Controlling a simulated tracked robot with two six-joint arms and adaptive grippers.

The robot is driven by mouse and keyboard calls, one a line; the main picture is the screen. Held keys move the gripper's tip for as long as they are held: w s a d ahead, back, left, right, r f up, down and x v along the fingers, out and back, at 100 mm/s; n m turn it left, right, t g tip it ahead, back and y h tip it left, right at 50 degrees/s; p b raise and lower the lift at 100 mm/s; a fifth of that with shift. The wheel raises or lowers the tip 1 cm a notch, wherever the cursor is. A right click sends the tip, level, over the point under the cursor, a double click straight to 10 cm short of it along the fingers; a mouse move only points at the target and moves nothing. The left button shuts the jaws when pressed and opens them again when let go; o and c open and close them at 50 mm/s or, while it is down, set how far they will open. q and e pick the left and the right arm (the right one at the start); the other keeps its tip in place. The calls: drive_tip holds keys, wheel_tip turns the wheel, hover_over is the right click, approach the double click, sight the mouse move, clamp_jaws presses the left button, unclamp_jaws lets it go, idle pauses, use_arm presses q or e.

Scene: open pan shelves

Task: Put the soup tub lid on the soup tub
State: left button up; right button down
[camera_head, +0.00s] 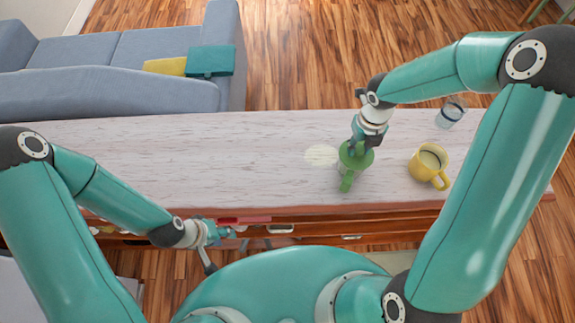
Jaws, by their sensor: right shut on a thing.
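A flat, pale cream disc (321,156), which looks like the soup tub lid, lies on the table. Close to its right is a green cup-like vessel (346,181) with a handle-like part toward me. My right gripper (359,148) reaches down onto this vessel from behind and is shut on it, hiding part of its top. I cannot tell whether the green vessel is the soup tub; no other tub shows clearly. My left gripper (222,248) is at the table's front edge, by the drawers, its fingers spread and nothing seen between them.
A yellow mug (429,165) stands right of the green vessel. A clear glass (450,113) is behind it, near my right arm. The left half of the white table (200,150) is clear. Drawers (281,228) run below the front edge. A blue sofa (110,88) stands behind.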

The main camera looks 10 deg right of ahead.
drive_tip(key=shift+f+b, duration=0.35)
drive_tip(key=shift+f, duration=0.25)
drive_tip(key=c, duration=0.7)
unclamp_jaws()
drive_tip(key=shift+c, duration=0.2)
drive_tip(key=shift+r, duration=0.15)
drive_tip(key=shift+r+p, duration=1.3)
drive_tip(key=shift+p, duration=0.2)
drive_tip(key=shift+r, duration=2.6)
drive_tip(key=shift+r, duration=0.15)
